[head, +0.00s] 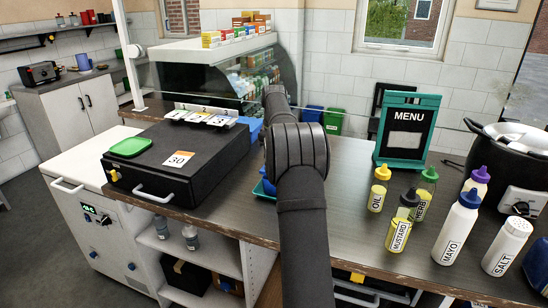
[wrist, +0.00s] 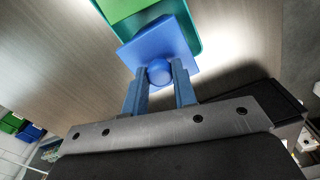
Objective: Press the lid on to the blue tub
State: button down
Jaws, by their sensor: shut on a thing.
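In the wrist view my gripper (wrist: 159,68) is shut on the round knob of a blue square lid (wrist: 155,42). The knob sits between the two blue fingers, and the lid spreads out beyond them. Past the lid is a green piece with a teal edge (wrist: 190,22); the lid overlaps it in the picture, and I cannot tell whether they touch. In the head view my arm hides the gripper. A small blue piece (head: 263,188) shows beside the arm on the counter; I cannot tell whether it is tub or lid. No blue tub is clearly visible.
A black cash box (head: 190,150) with a green lid-like piece (head: 129,147) on it stands left of my arm. A menu sign (head: 406,130), several bottles (head: 455,228) and a black pot (head: 515,150) stand right.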

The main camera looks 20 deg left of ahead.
jog(key=shift+f, duration=1.4)
dwell(2.9)
jog(key=c, duration=1.1)
grip_release()
jog(key=shift+r, duration=3.45)
jog(key=shift+f, duration=0.1)
jog(key=shift+f, duration=3.3)
